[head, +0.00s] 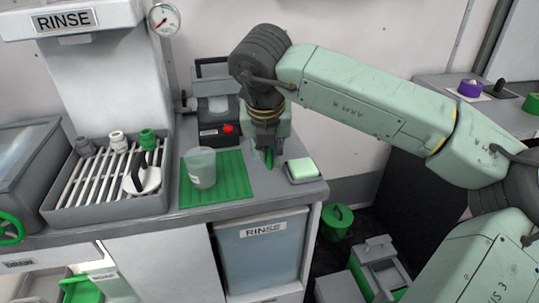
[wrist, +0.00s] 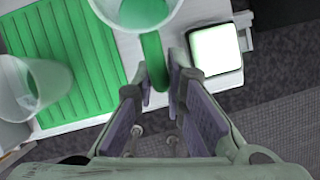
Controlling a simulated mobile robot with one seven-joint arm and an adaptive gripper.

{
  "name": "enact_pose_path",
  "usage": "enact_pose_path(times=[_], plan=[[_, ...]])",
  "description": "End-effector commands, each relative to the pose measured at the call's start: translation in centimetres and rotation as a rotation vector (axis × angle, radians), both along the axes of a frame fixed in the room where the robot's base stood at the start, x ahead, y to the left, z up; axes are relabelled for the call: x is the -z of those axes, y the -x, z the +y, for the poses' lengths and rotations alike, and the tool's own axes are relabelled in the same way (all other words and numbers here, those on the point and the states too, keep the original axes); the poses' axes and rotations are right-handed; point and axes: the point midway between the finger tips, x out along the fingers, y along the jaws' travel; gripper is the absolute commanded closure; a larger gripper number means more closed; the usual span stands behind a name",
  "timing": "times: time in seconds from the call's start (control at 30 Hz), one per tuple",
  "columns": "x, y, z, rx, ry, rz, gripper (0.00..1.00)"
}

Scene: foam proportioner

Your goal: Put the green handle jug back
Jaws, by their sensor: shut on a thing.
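My gripper (head: 267,150) points down at the right end of the counter, between the green mat and the sponge dish. It is shut on the green handle (head: 269,159) of a jug. In the wrist view, this green handle (wrist: 154,62) runs between the fingertips (wrist: 164,82), and the jug's pale rim and green inside (wrist: 137,12) are cut off by the top edge. In the head view my gripper and arm hide most of the jug. I cannot tell whether it touches the counter.
A translucent cup (head: 201,168) stands on the green ribbed mat (head: 230,187), left of my gripper. A pale green sponge (head: 302,168) in a grey dish lies close on the right. A slatted rack (head: 92,180) is farther left.

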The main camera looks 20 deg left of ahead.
Motion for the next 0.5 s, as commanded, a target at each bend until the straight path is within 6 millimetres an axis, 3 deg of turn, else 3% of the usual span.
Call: enact_pose_path(times=[0.2,0.5], plan=[[1.8,0.0,0.0,0.000,-0.002,0.001,1.00],[2.2,0.0,0.0,0.001,-0.002,-0.001,1.00]])
